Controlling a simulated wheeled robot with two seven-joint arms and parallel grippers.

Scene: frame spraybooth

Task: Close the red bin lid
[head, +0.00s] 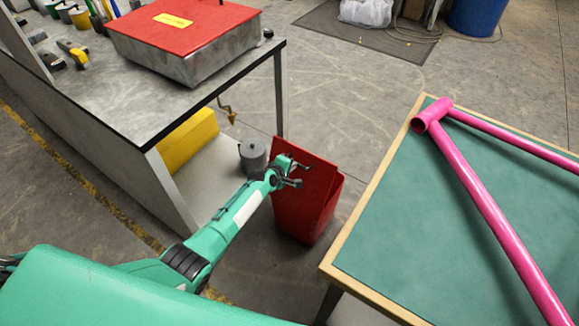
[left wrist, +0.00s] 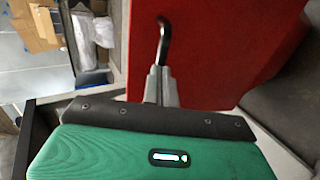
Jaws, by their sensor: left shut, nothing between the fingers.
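The red bin (head: 300,222) stands on the floor between the grey workbench and the green-topped table. Its red lid (head: 318,178) is a flat panel that looks tilted over the bin's top, with an edge apart from the body at the right. My left gripper (head: 297,172) is over the lid and hides part of it. In the left wrist view my left gripper (left wrist: 161,80) is shut and empty, its fingers together in front of a broad red surface, likely the lid (left wrist: 225,50). I cannot tell whether they touch it. My right gripper is out of view.
The workbench (head: 120,110) with a red-lidded metal box (head: 190,70) is at left. A grey canister (head: 252,155) and a yellow block (head: 188,140) are beneath it. The green-topped table (head: 400,240) at right carries a pink frame (head: 485,205).

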